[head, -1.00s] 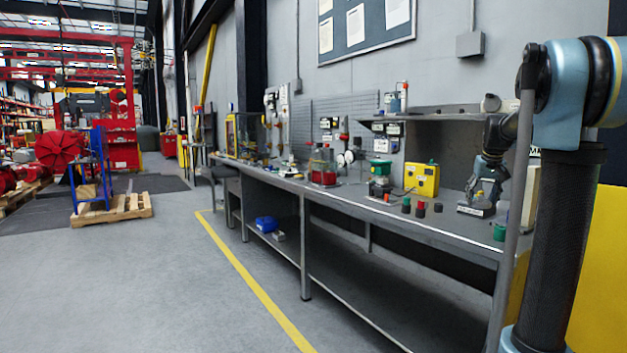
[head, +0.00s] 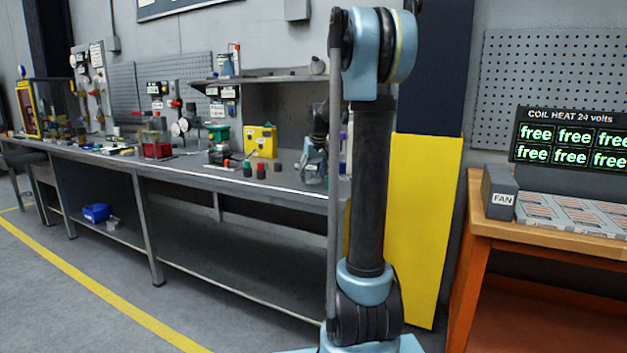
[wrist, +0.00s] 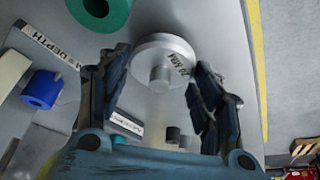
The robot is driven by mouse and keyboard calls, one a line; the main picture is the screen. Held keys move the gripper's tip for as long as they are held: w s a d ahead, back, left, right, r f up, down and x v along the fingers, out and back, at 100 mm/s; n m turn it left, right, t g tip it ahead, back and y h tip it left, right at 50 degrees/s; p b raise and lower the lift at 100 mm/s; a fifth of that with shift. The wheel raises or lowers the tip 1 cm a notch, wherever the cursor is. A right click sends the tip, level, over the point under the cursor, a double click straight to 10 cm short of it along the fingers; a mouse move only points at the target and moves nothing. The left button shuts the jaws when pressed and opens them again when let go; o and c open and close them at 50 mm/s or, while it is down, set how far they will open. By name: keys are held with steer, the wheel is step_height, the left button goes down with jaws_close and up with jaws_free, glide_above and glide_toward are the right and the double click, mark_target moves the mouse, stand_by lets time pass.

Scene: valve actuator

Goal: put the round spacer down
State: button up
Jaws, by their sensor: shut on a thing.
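The round spacer (wrist: 150,52) is a pale grey metal disc with a short central knob and dark lettering on its face. In the wrist view it sits between the fingertips of my gripper (wrist: 161,75), which is shut on it. Whether it touches the bench top or hangs just above it I cannot tell. In the head view my gripper (head: 314,163) is low over the right end of the grey workbench (head: 290,184), partly hidden by my arm. The spacer cannot be made out there.
A green ring (wrist: 120,14) lies close to the spacer, and a blue cylinder (wrist: 42,90) lies to the left beside a DEPTH label (wrist: 45,46). A yellow box (head: 260,141) and several small coloured knobs stand on the bench. A wooden bench (head: 500,232) stands at right.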

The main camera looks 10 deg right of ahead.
steer(key=shift+f, duration=0.8)
steer(key=o, duration=1.2)
steer(key=v, duration=1.2)
steer(key=s+f, duration=0.9)
steer(key=s, duration=0.4)
steer(key=s+f+m+g, duration=0.1)
steer(key=s+f, duration=0.7)
steer(key=s, duration=0.5)
steer(key=s+f+g, duration=0.1)
steer(key=s+f, duration=0.8)
steer(key=s, duration=0.5)
steer(key=shift+f+m+h, duration=0.3)
steer(key=shift+f, duration=0.05)
